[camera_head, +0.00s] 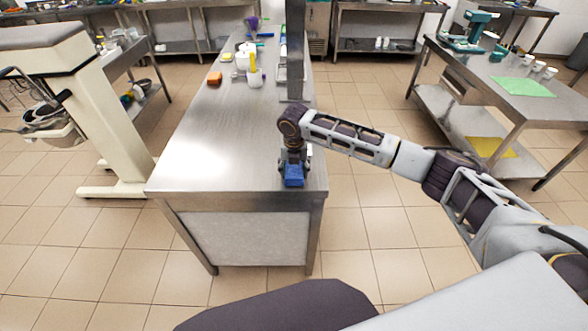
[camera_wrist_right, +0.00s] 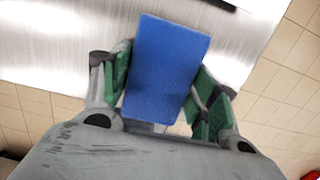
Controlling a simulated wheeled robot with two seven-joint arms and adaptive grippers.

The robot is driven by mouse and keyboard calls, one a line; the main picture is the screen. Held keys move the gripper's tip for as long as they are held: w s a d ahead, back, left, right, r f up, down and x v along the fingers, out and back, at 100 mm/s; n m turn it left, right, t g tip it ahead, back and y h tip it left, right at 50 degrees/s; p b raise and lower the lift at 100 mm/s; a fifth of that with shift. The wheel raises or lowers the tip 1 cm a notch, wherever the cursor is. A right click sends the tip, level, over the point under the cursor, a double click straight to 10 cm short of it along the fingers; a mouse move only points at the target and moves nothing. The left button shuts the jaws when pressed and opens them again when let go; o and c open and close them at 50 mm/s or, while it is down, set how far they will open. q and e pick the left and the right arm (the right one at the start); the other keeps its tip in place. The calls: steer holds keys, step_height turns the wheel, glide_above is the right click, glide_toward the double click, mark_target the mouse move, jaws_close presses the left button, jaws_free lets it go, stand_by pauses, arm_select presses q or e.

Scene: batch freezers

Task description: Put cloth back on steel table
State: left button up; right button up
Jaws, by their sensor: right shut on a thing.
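A folded blue cloth (camera_head: 293,176) is at the front right corner of the steel table (camera_head: 222,150). My right gripper (camera_head: 293,164) is over that corner, pointing down, with its fingers on both sides of the cloth. In the right wrist view the blue cloth (camera_wrist_right: 166,66) sits between the green-padded fingers of the right gripper (camera_wrist_right: 160,92), with the steel table top (camera_wrist_right: 50,50) behind it. I cannot tell whether the cloth touches the table top. My left gripper is not in view.
The front half of the table top is bare. Another table (camera_head: 500,80) stands right.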

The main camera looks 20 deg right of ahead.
mark_target(294, 172)
steer(key=shift+f, duration=0.2)
steer(key=shift+f, duration=0.1)
steer(key=o, duration=1)
steer(key=r, duration=0.4)
steer(key=s+r, duration=0.1)
steer(key=r, duration=0.7)
steer(key=shift+s+a+r+b, duration=0.1)
steer(key=shift+s+a+b, duration=0.1)
steer(key=shift+b, duration=0.1)
